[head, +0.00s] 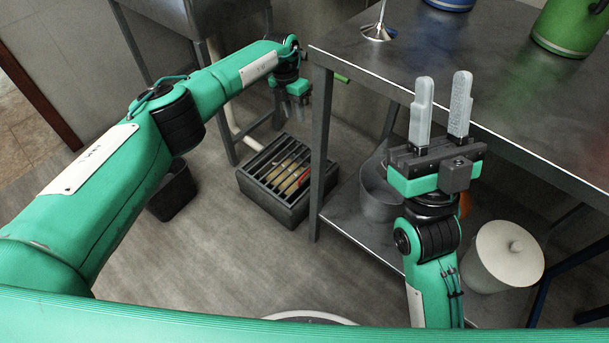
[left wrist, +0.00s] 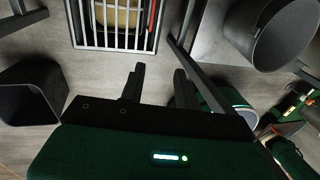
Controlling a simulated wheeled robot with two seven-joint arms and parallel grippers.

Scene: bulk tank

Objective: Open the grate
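The grate (head: 268,157) is a set of dark parallel bars lying flat over a dark box (head: 268,203) on the floor. In the left wrist view the barred grate (left wrist: 113,41) is at the top, beyond my fingertips. Yellowish items and a red strip show between the bars. My left gripper (head: 296,106) hangs above and behind the box in the head view, apart from the grate. Its two fingers are spread and empty in the left wrist view (left wrist: 160,72). My right gripper (head: 441,100) points up beside the metal table, fingers apart and empty.
A metal table (head: 400,60) with a lower shelf (head: 350,222) stands right of the box. A dark bin (head: 175,190) is on the floor to the left. A white lidded pot (head: 508,257) is at the right. The floor before the box is clear.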

